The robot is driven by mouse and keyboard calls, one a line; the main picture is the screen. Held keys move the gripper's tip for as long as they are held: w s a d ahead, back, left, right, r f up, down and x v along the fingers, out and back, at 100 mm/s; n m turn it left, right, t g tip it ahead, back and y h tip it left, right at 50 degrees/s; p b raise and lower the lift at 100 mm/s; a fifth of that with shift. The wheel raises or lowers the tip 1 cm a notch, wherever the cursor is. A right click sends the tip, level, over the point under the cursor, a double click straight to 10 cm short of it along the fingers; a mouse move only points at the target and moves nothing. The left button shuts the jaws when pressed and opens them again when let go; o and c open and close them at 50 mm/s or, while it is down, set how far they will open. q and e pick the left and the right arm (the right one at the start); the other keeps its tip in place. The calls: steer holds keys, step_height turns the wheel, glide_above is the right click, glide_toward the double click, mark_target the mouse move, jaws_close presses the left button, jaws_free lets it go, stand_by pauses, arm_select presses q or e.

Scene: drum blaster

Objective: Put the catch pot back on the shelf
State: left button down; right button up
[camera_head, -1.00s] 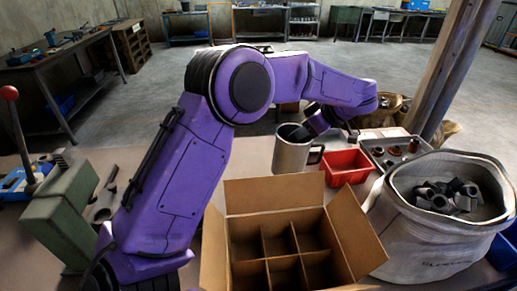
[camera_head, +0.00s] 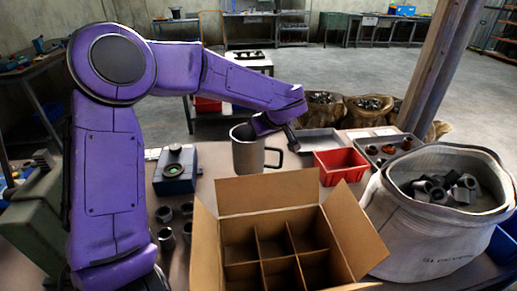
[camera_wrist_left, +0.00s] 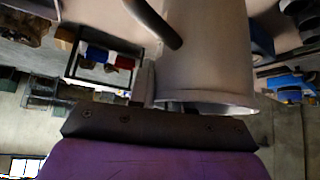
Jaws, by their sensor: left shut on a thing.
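The catch pot (camera_head: 247,156), a grey metal mug-like vessel with a dark handle on its right, is upright behind the open cardboard box. My left gripper (camera_head: 270,127) reaches it from above right and is shut on its wall near the rim. I cannot tell whether the pot's base touches the table. In the left wrist view the pot (camera_wrist_left: 205,50) fills the upper middle, rim towards the gripper, partly hiding the fingers. I cannot surely pick out the shelf; a low white-topped stand (camera_head: 247,61) is behind my arm. My right gripper is not in view.
The divided cardboard box (camera_head: 235,197) stands in front of the pot. A red bin (camera_head: 341,165) and a grey parts tray (camera_head: 383,160) are to its right, beside a large white sack (camera_head: 420,240). A blue device (camera_head: 175,172) stands to its left. A wooden post (camera_head: 440,65) rises at right.

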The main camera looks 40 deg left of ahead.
arm_select(q)
steer(key=w+a+f, duration=0.5)
steer(key=w+f, duration=0.2)
steer(key=f, duration=0.3)
steer(key=shift+a+f, duration=0.25)
steer(key=shift+f, duration=0.05)
steer(key=shift+s, duration=0.1)
steer(key=c, duration=1.1)
jaws_free()
steer(key=shift+f, duration=0.15)
